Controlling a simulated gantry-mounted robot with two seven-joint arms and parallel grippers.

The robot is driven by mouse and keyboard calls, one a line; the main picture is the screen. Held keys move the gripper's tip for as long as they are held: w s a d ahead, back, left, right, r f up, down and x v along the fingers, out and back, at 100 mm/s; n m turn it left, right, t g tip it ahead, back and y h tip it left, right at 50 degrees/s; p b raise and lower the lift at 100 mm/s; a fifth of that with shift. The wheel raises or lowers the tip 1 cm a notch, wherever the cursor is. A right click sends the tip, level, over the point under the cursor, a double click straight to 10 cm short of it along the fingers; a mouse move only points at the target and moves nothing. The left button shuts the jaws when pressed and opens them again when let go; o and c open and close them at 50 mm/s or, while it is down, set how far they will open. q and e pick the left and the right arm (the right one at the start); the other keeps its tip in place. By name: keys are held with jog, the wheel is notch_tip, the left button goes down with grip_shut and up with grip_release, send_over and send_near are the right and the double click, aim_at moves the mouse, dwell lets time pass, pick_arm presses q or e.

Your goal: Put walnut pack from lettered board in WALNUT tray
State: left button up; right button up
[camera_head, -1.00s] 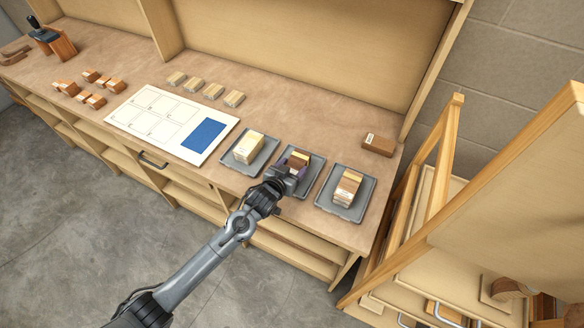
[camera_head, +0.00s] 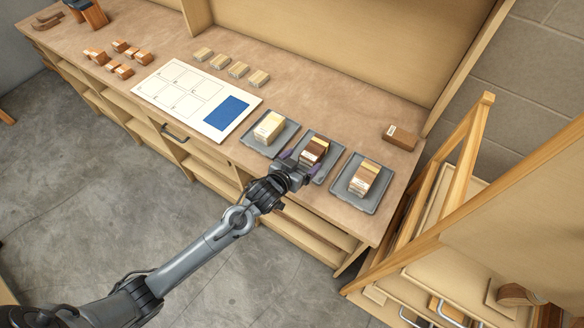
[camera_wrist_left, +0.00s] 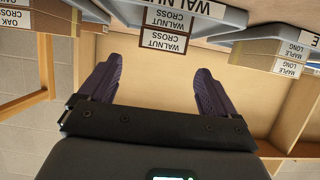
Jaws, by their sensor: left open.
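The walnut pack (camera_head: 314,151), a stack of dark brown and lighter blocks, sits in the middle grey tray (camera_head: 330,166). In the left wrist view the pack (camera_wrist_left: 165,40) shows WALNUT CROSS labels, and the tray front (camera_wrist_left: 212,10) reads WALNUT. My left gripper (camera_head: 294,167) is open and empty at the tray's front edge, its purple fingers apart from the pack. Its spread fingers also show in the left wrist view (camera_wrist_left: 157,68). The white lettered board (camera_head: 184,89) lies left of the trays, and no pack shows on it. My right gripper is not in view.
A pale pack sits in the left tray (camera_head: 250,138), labelled MAPLE LONG. A pack labelled OAK CROSS sits in the right tray (camera_head: 372,205). A brown block (camera_head: 400,137) lies at the back right. Several pale blocks (camera_head: 238,70) and orange-brown blocks (camera_head: 120,70) lie around the board.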

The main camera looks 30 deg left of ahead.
pick_arm(q)
jog(key=s+a+f+g+y, duration=0.1)
jog(key=s+g, duration=0.8)
jog(key=s, duration=2.2)
jog(key=shift+s+a+f+m+g, duration=0.15)
jog(key=shift+a+f+m+g, duration=0.25)
jog(key=shift+a+f, duration=0.15)
jog(key=shift+r, duration=0.15)
notch_tip(320, 180, up, 25)
jog(key=p, duration=2.5)
jog(key=shift+p, duration=0.4)
jog(key=shift+r, duration=0.1)
